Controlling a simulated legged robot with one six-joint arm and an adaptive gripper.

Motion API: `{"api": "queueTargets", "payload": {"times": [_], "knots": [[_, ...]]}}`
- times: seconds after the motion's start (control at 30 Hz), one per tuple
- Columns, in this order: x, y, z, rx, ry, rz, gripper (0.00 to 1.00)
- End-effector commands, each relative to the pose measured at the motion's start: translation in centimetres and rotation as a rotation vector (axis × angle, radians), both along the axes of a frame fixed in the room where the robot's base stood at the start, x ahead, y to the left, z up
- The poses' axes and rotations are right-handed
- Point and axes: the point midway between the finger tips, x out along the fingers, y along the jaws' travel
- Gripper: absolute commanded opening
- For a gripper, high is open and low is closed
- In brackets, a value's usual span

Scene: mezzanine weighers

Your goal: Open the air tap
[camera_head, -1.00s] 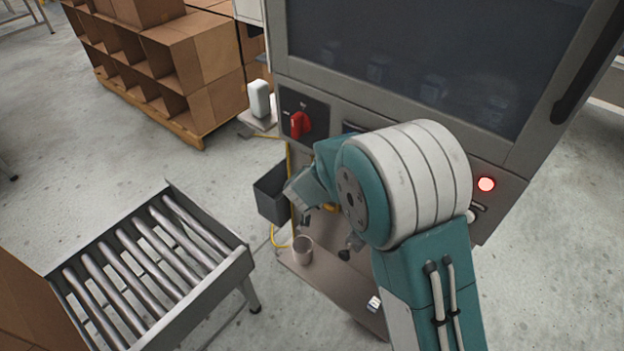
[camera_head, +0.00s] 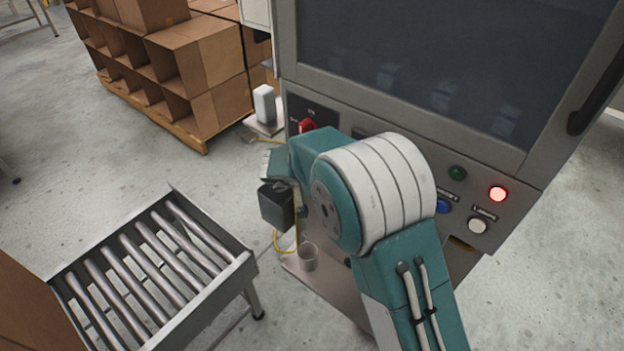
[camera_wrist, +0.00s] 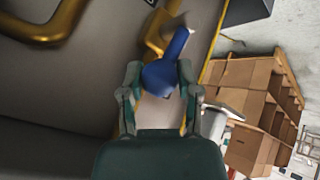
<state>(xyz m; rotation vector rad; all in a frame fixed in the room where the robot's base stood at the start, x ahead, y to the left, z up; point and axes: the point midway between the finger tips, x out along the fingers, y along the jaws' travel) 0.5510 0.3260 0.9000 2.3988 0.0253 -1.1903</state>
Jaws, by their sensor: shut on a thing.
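The air tap's blue handle (camera_wrist: 175,46) shows in the wrist view, joined to a yellow pipe (camera_wrist: 153,38) on the machine's side. Its rounded blue end (camera_wrist: 158,76) lies between the two fingers of my gripper (camera_wrist: 160,82). The gripper is shut on this handle, with one finger on each side. The handle slants up and to the right in that view. In the head view the tap is hidden behind my arm, and the fingertips cannot be made out.
The grey machine (camera_head: 400,112) carries a red rotary switch (camera_head: 306,126), several buttons and a lit red lamp (camera_head: 497,194). A roller conveyor (camera_head: 150,265) stands at the left. Stacked cardboard boxes (camera_head: 195,70) sit behind on a pallet. A cup (camera_head: 308,257) stands low by the machine.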

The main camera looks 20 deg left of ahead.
Motion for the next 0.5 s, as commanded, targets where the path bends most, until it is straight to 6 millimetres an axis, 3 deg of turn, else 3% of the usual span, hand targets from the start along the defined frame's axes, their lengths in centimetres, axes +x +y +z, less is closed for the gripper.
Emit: {"api": "queueTargets", "payload": {"times": [0.03,0.5], "knots": [[-0.3,0.12,-0.7,-0.022,0.02,0.001,0.0],[-0.14,0.56,-0.7,-0.11,0.058,0.001,0.0]]}}
